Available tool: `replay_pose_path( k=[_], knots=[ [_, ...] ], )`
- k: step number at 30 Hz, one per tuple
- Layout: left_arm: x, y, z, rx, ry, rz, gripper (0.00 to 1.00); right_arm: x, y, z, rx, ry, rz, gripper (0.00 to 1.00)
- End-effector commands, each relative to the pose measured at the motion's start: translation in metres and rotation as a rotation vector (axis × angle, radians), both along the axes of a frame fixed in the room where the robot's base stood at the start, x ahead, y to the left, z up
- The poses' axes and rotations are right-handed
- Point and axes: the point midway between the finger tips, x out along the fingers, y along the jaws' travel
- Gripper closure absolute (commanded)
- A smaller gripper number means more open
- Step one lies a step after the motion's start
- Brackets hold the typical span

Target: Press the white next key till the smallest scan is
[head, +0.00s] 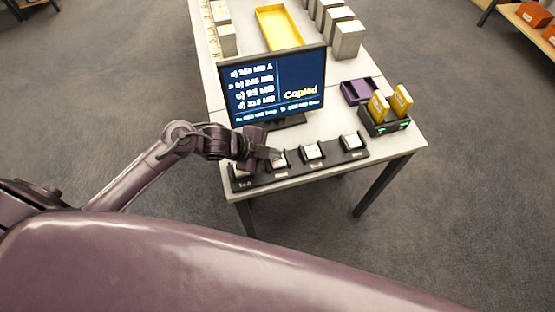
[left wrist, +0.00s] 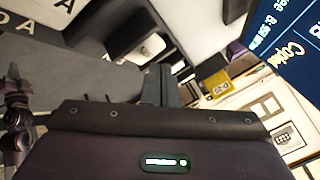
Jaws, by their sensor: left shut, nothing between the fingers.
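A key panel (head: 262,181) with several white keys in black housings lies along the table's front edge; its small labels are not readable, so I cannot tell which is the next key. My left gripper (head: 276,153) is shut and empty over the second key from the left (head: 279,162); whether it touches the key is unclear. It partly hides the leftmost key. The left wrist view shows its closed fingers (left wrist: 160,88). The screen (head: 273,87) behind lists lines a) to d) with MB sizes, a mark beside b), and "Copied" in yellow. My right gripper is not in view.
A black dock (head: 385,124) with two yellow cartridges and green lights stands right of the screen. A purple tray (head: 357,91) is behind it. A yellow tray (head: 279,28) and several grey boxes (head: 348,40) stand farther back. The table's right front corner is clear.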

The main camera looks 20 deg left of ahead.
Motion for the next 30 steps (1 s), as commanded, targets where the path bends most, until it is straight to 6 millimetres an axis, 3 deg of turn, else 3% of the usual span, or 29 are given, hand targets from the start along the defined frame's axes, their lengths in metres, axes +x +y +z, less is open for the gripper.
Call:
replay_pose_path(
  k=[30],
  knots=[
    [0.0,-0.0001,0.0002,0.0,0.0,0.0,1.0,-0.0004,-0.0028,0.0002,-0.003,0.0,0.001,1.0]
  ],
)
